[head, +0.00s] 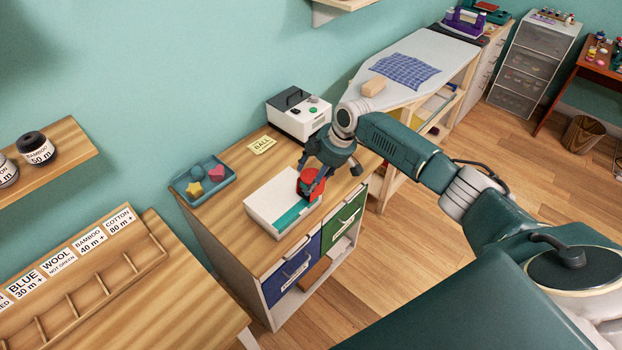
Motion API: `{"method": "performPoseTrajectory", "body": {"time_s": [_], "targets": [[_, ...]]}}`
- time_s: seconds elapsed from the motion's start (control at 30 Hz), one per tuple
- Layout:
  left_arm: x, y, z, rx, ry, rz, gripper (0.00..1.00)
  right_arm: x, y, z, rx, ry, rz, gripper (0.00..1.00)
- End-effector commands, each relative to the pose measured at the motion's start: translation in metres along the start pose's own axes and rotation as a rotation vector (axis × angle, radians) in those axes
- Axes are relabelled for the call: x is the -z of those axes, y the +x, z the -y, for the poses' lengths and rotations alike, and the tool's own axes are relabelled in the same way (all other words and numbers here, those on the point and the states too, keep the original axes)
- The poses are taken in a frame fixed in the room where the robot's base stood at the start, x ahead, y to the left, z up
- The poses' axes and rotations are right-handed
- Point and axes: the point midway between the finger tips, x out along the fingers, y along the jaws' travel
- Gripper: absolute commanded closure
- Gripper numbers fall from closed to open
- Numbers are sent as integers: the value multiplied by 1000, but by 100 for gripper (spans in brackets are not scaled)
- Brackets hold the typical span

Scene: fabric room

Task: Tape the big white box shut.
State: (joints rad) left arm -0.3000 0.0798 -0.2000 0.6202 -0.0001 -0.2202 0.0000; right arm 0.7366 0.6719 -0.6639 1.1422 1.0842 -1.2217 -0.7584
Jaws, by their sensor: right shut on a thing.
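The big white box (270,197) lies on the wooden cabinet top, near its front edge. A teal strip (289,217) runs along part of its top; I cannot tell whether it is tape. My right gripper (318,178) comes in from the right and is shut on a red tape dispenser (306,182). The dispenser is over the right end of the box, at the end of the teal strip. Whether it touches the box is hard to tell. The gripper hides part of the dispenser. My left gripper is not in view.
A blue tray (202,193) with small coloured shapes stands left of the box. A yellow note (262,145) and a white and black machine (299,115) are behind it. An ironing board (430,52) stands further back. A slotted rack (90,280) is at lower left.

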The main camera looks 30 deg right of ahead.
Motion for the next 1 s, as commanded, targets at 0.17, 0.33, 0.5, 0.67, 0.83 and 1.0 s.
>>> {"method": "performPoseTrajectory", "body": {"time_s": [0.17,0.33,0.5,0.67,0.83,1.0], "targets": [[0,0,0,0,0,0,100,-1,1,1,1,1,3,86],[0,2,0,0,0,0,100,-3,1,-2,1,1,4,86],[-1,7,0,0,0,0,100,-7,1,-8,0,2,4,86],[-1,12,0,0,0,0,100,-11,0,-15,-1,2,3,86],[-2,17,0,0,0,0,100,-16,-2,-22,0,1,4,86],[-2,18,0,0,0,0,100,-17,-3,-26,1,1,3,86]]}}
